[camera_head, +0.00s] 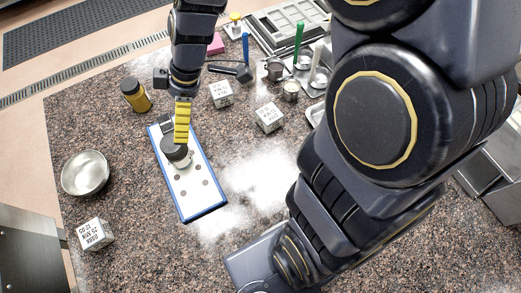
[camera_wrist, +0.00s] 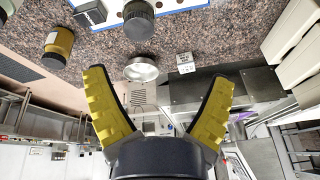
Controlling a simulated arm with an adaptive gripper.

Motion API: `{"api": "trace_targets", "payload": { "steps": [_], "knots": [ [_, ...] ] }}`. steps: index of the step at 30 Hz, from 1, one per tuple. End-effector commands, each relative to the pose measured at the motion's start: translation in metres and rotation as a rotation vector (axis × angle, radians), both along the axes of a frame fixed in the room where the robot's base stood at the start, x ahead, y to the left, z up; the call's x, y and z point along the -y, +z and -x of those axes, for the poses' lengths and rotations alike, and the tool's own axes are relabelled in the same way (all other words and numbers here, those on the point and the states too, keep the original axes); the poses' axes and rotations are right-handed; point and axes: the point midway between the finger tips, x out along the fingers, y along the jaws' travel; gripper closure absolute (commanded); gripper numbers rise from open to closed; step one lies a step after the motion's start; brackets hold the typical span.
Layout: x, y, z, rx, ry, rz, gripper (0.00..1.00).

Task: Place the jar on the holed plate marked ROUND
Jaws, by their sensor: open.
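A jar with a dark lid (camera_head: 173,146) and a pale body stands upright on a white holed plate with a blue edge (camera_head: 199,194). In the wrist view the jar's dark lid (camera_wrist: 138,20) shows at the top, with part of the plate (camera_wrist: 175,6) behind it. No ROUND mark is legible to me. My gripper (camera_head: 182,141) is just behind the jar's lid in the head view, yellow fingers pointing down. In the wrist view my gripper (camera_wrist: 158,78) has its fingers wide apart, with nothing between them. Whether a finger touches the jar cannot be told.
A yellow jar with a dark lid (camera_head: 136,95) and a metal bowl (camera_head: 86,174) stand left of the plate. A printed white cube (camera_head: 95,234) is at front left. More cubes (camera_head: 269,118), small metal pots (camera_head: 274,70) and a tray (camera_head: 293,22) lie behind right.

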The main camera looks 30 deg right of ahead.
Motion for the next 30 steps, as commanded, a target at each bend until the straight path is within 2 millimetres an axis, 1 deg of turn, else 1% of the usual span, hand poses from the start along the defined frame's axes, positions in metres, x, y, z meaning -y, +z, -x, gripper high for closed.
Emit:
{"api": "trace_targets", "payload": {
  "steps": [1,2,3,5,6,9,12,15,18,20,30],
  "knots": [
    [0.004,0.013,0.016,-0.037,-0.075,0.026,0.16],
    [0.007,0.019,0.027,-0.067,-0.137,0.045,0.16],
    [0.012,0.028,0.043,-0.112,-0.226,0.075,0.16],
    [0.022,0.039,0.069,-0.175,-0.373,0.128,0.16],
    [0.028,0.045,0.086,-0.214,-0.476,0.164,0.16],
    [0.046,0.057,0.123,-0.284,-0.73,0.253,0.16],
    [0.06,0.064,0.154,-0.331,-0.948,0.324,0.16],
    [0.07,0.068,0.175,-0.356,-1.101,0.372,0.16],
    [0.074,0.07,0.184,-0.365,-1.182,0.393,0.16],
    [0.075,0.07,0.186,-0.367,-1.2,0.398,0.16],
    [0.075,0.07,0.186,-0.37,-1.202,0.398,0.16]
  ]
}}
